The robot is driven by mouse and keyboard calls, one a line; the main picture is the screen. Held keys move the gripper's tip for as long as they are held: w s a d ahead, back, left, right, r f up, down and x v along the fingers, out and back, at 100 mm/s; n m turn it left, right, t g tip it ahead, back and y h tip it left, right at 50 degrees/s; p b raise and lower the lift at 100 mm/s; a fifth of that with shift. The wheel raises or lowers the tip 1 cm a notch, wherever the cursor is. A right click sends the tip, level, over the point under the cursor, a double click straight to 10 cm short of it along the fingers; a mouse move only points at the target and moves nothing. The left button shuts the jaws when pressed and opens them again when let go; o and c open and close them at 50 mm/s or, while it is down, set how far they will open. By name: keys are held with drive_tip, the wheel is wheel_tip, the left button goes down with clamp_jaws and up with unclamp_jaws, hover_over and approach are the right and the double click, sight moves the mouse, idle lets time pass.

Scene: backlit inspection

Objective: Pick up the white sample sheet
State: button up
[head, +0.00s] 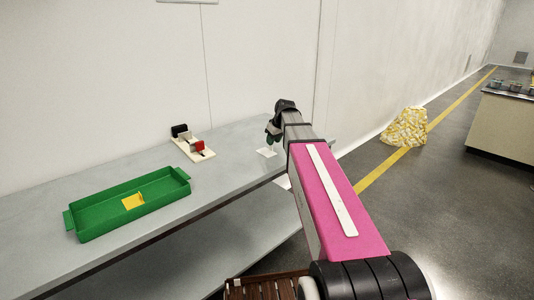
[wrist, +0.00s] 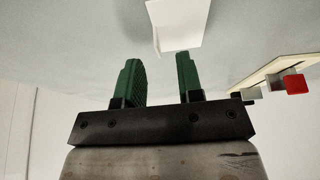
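The white sample sheet (head: 266,152) lies on the grey table near its right end in the head view. It looks folded or raised along one edge. In the wrist view the sheet (wrist: 176,25) is at the top centre, just beyond the fingertips. My gripper (wrist: 158,60) has two green fingers spread apart with nothing between them. In the head view my gripper (head: 271,137) hangs just above the sheet, partly hidden by its own dark wrist.
A green tray (head: 70,222) holding a yellow piece (head: 133,201) stands on the table at left. A pale board with black and red blocks (head: 193,150) lies near the wall. A yellow-patterned draped object (head: 405,128) is on the floor at right. The table (head: 225,178) between is clear.

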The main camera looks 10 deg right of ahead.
sight(266, 150)
drive_tip(key=shift+x, duration=2)
drive_tip(key=shift+w+d, duration=0.1)
clamp_jaws()
drive_tip(key=shift+r, duration=0.15)
